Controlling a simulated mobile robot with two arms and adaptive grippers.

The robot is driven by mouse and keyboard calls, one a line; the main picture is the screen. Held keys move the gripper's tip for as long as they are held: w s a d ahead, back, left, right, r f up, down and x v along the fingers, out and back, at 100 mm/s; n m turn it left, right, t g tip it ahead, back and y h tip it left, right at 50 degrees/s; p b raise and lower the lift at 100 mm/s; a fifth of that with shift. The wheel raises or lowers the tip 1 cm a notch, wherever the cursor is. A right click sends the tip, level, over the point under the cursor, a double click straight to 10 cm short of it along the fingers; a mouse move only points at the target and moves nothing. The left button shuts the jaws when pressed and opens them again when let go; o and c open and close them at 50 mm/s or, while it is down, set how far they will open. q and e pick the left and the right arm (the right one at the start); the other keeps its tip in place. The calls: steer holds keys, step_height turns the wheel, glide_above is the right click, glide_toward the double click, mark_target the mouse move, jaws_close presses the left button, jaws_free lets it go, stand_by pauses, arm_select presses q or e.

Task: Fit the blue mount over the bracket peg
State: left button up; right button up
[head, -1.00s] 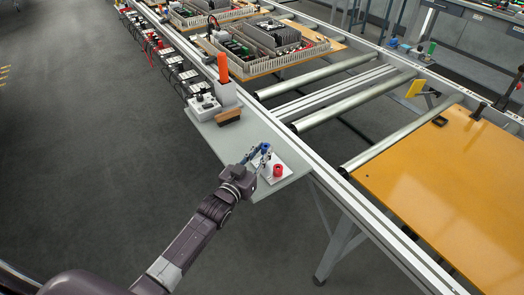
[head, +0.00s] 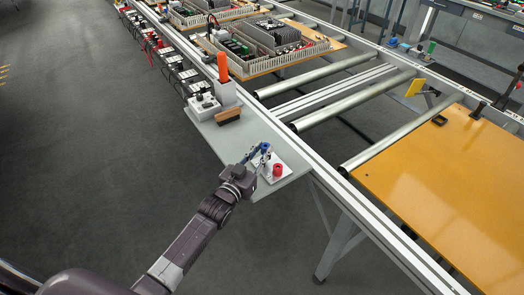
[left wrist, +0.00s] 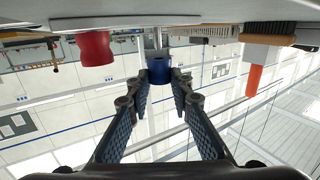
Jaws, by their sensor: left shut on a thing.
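The blue mount (head: 264,147) is a short blue ring-like piece at the tips of my left gripper (head: 255,158). The left wrist view, which is upside down, shows the blue mount (left wrist: 159,69) held between the two fingertips (left wrist: 162,82). A metallic peg (left wrist: 157,40) stands in line with the mount, between it and the base surface. I cannot tell whether the mount is around the peg's end or just in front of it. My right gripper is out of view.
The conveyor rail (head: 300,155) runs along the shelf's right side. The shelf's middle is clear.

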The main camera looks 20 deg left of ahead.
arm_select(q)
steer(key=shift+f+b, duration=1.35)
steer(key=shift+f, duration=0.55)
steer(key=o, duration=1)
steer(key=shift+c, duration=0.2)
steer(key=shift+s, duration=0.1)
steer(key=s+a, duration=0.2)
steer(key=s, duration=0.9)
steer(key=shift+s+r, duration=0.3)
steer(key=shift+s, duration=0.05)
